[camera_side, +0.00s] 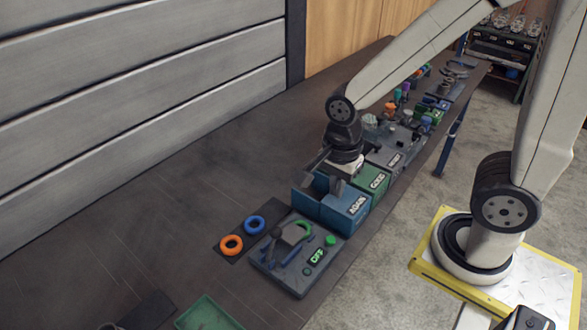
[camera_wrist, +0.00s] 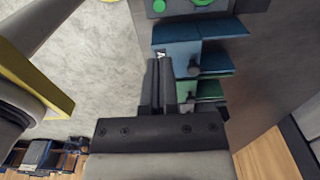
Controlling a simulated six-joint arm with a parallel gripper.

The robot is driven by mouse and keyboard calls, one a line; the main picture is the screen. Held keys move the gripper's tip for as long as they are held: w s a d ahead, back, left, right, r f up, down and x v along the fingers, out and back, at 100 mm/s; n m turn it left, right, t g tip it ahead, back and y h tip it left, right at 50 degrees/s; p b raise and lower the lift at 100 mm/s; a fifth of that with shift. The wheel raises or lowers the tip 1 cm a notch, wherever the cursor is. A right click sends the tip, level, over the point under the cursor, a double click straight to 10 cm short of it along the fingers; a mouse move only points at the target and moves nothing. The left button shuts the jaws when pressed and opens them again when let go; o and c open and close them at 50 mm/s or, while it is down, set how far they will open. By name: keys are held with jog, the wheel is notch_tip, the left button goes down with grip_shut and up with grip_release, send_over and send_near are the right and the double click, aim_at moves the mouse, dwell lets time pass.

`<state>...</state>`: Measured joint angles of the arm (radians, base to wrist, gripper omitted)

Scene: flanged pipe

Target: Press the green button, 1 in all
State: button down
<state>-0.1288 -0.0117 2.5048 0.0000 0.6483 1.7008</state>
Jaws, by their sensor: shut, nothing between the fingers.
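The green button (camera_side: 331,240) sits at the right corner of a dark grey board (camera_side: 292,286), beside a small display (camera_side: 316,257) that reads OFF. In the wrist view the green button (camera_wrist: 159,5) is at the top edge, ahead of my fingertips and apart from them. My gripper (camera_side: 337,187) is over the blue bin, away from the board. In the wrist view my gripper (camera_wrist: 161,62) is shut and empty, pointing toward the blue bin. A grey pipe piece (camera_side: 291,235) and a green ring (camera_side: 306,228) are on the board near the button.
A blue bin (camera_side: 347,214) and a green bin (camera_side: 371,181) stand in a row behind the board. A blue ring (camera_side: 255,217) and an orange ring (camera_side: 231,237) lie on a dark mat left of it.

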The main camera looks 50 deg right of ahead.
aim_at(330, 239)
jog(key=shift+f, duration=0.15)
jog(key=shift+f, duration=6.85)
jog(key=shift+f, duration=1)
jog(key=shift+r, duration=0.1)
jog(key=shift+w+r, duration=0.1)
jog(key=shift+r, duration=2.65)
notch_tip(330, 239, up, 9)
jog(key=shift+f, duration=0.15)
jog(key=shift+n, duration=0.3)
